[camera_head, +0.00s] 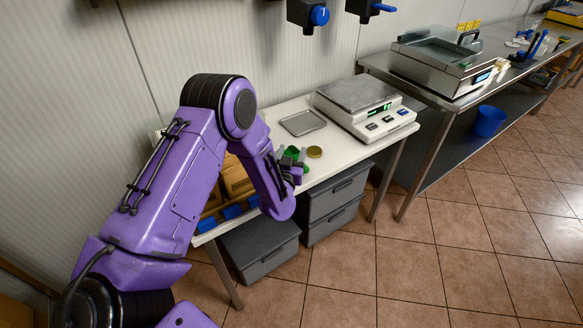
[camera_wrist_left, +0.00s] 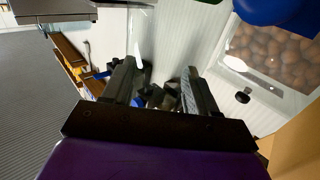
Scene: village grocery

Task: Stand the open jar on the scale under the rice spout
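The white scale (camera_head: 372,124) with a grey steel plate and lit green display stands at the back right of the white table. Two black spouts hang above the table's back, one with a round blue knob (camera_head: 320,15), the other with a blue lever (camera_head: 384,7); I cannot tell which is for rice. My left gripper (camera_head: 291,153) is low over the table's front, left of the scale. Its fingers are apart in the left wrist view (camera_wrist_left: 160,85). Something green shows around the fingers; I cannot tell whether it is the jar. My right gripper is not in view.
A gold round lid (camera_head: 315,152) lies right of the gripper, and a grey tray (camera_head: 302,122) behind it. Grey bins (camera_head: 335,195) stand under the table. A steel counter with a sealing machine (camera_head: 445,60) stands to the right. The wrist view shows a window of brown round goods (camera_wrist_left: 270,55).

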